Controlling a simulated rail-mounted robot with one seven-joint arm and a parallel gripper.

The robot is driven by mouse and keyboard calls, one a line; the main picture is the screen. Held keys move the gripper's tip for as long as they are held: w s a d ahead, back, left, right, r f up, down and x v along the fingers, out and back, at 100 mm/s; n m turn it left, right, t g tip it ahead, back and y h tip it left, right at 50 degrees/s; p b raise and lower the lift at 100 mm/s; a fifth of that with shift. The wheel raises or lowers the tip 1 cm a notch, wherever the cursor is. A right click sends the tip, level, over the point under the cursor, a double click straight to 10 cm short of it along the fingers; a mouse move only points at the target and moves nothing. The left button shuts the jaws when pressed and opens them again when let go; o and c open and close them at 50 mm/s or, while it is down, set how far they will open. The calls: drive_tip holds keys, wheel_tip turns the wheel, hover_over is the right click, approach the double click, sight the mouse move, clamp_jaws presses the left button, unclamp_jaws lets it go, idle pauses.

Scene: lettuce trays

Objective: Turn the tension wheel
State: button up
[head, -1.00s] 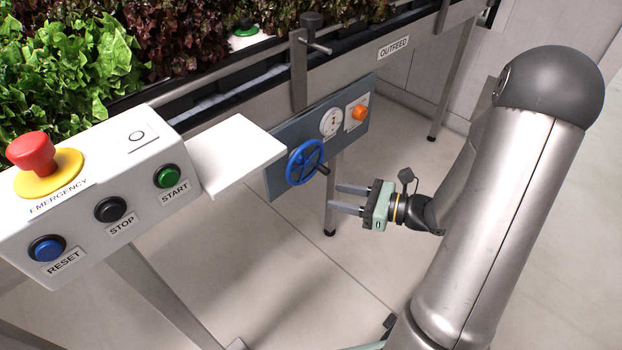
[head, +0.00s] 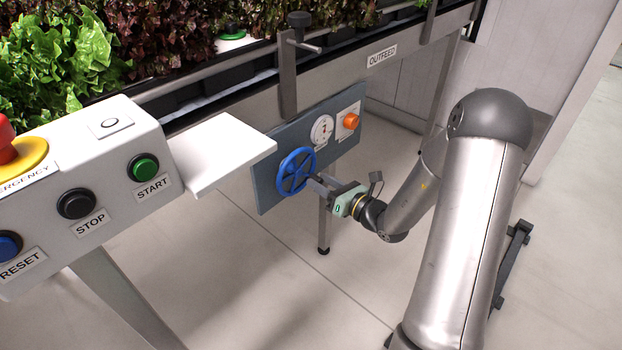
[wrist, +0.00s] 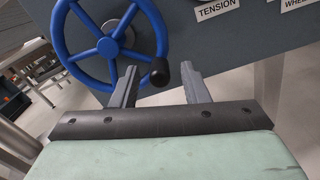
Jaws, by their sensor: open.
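The blue tension wheel (head: 297,173) is mounted on a grey-blue panel (head: 267,190) below the conveyor. It also shows in the wrist view (wrist: 107,46), with blue spokes and a black knob handle (wrist: 160,72) at its lower right rim. My gripper (head: 318,183) is at the wheel's right side. In the wrist view its two fingers (wrist: 160,85) are apart, with the black knob between their tips in the picture. I cannot tell whether either finger touches the knob. In the head view the fingers hide the knob.
A round gauge (head: 321,130) and an orange knob (head: 351,121) sit on the panel right of the wheel. A white shelf (head: 222,150) and a button box (head: 108,150) stand to the left. Lettuce trays are above. The floor (head: 270,270) below is clear.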

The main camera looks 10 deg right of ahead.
sight(312, 176)
drive_tip(key=shift+b+x, duration=0.3)
drive_tip(key=shift+x, duration=1.85)
clamp_jaws()
drive_tip(key=shift+s+f+m+p, duration=0.2)
drive_tip(key=shift+f+m+p, duration=0.1)
drive_tip(key=shift+p, duration=0.15)
